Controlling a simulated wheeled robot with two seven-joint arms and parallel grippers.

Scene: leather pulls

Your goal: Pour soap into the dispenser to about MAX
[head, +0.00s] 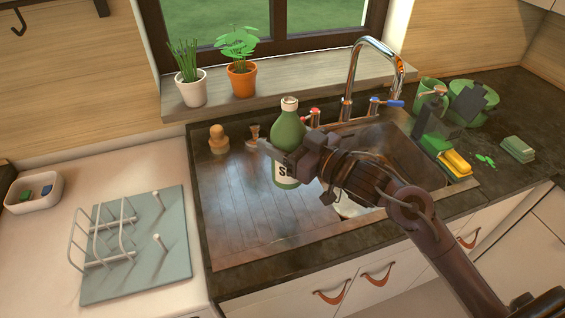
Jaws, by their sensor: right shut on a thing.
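A green soap bottle (288,131) with a pale label and a pale top stands upright in the grasp of my right gripper (284,157), over the metal drainboard left of the sink basin. The gripper is shut around the bottle's middle and hides part of it and its label. Whether the bottle's base touches the drainboard is unclear. A green cup-like container (430,88) stands behind the basin at the right; it may be the dispenser, but I see no MAX mark on it. My left gripper is out of view.
The chrome faucet (372,52) with red and blue handles rises behind the basin. Sponges (455,162) lie at the basin's right edge. A wooden brush-like piece (218,138) stands behind the drainboard. A rack (148,265) is at the left. The drainboard's left half (235,215) is clear.

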